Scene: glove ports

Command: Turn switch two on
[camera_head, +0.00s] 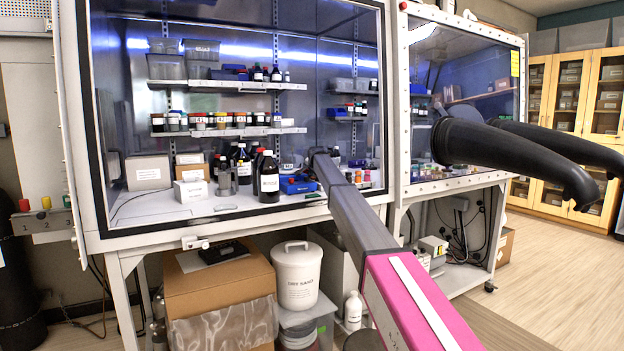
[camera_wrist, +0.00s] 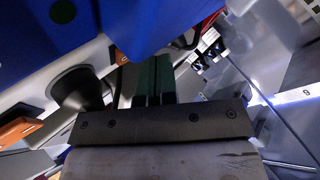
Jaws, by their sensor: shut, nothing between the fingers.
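My gripper (camera_wrist: 153,78) shows in the wrist view as two dark fingers side by side, shut with nothing between them. In the head view my arm reaches into the left glove box, and its end (camera_head: 322,160) is beside a blue device (camera_head: 297,185) on the box floor. A blue body also fills the top of the wrist view (camera_wrist: 150,20), close to the fingertips. Small black and white parts (camera_wrist: 207,48) lie right of the fingertips; I cannot tell whether they are switches.
Dark bottles, including a labelled one (camera_head: 268,178), stand left of the blue device. Small boxes (camera_head: 191,192) and shelves of jars (camera_head: 215,122) are further left and behind. A dark round part (camera_wrist: 78,90) is left of my fingers. Black gloves (camera_head: 500,150) stick out of the right box.

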